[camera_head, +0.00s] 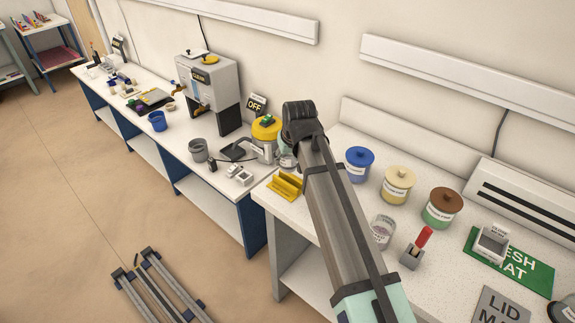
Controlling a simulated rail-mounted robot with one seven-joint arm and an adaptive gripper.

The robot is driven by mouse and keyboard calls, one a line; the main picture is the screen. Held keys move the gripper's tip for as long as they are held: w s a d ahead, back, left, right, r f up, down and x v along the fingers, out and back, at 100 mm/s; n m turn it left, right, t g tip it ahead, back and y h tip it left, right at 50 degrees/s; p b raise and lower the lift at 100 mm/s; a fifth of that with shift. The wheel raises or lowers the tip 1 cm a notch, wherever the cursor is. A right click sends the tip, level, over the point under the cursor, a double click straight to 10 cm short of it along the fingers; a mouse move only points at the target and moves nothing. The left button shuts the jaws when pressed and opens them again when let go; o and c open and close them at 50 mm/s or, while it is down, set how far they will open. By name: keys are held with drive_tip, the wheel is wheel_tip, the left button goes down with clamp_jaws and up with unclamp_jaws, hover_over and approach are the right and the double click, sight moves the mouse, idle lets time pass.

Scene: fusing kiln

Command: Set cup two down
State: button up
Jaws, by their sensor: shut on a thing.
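My arm rises from the bottom of the picture to a dark joint at the bench edge. My gripper cannot be made out; the arm hides what lies behind it. A small pale, rounded thing (287,160) shows just left of the arm, partly covered; I cannot tell whether it is a cup or part of my arm. A clear labelled cup (383,232) stands upright on the near bench, right of my arm. No readable label marks any cup as cup two.
Blue (360,166), cream (398,186) and brown-lidded (442,208) jars stand on the near bench. A red-handled tool (423,238), green mat (533,273), grey lid mat (499,308) and yellow rack (284,186) lie around. A grey machine (208,90) stands on the far bench.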

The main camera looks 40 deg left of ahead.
sight(288, 167)
drive_tip(key=shift+f+p, duration=0.45)
drive_tip(key=shift+f, duration=1.85)
drive_tip(key=shift+f, duration=0.2)
drive_tip(key=o, duration=1.2)
drive_tip(key=shift+c, duration=0.2)
drive_tip(key=shift+r, duration=0.1)
drive_tip(key=shift+r, duration=0.15)
drive_tip(key=b+v, duration=0.2)
drive_tip(key=v, duration=1)
drive_tip(key=shift+b, duration=0.3)
drive_tip(key=shift+a, duration=0.1)
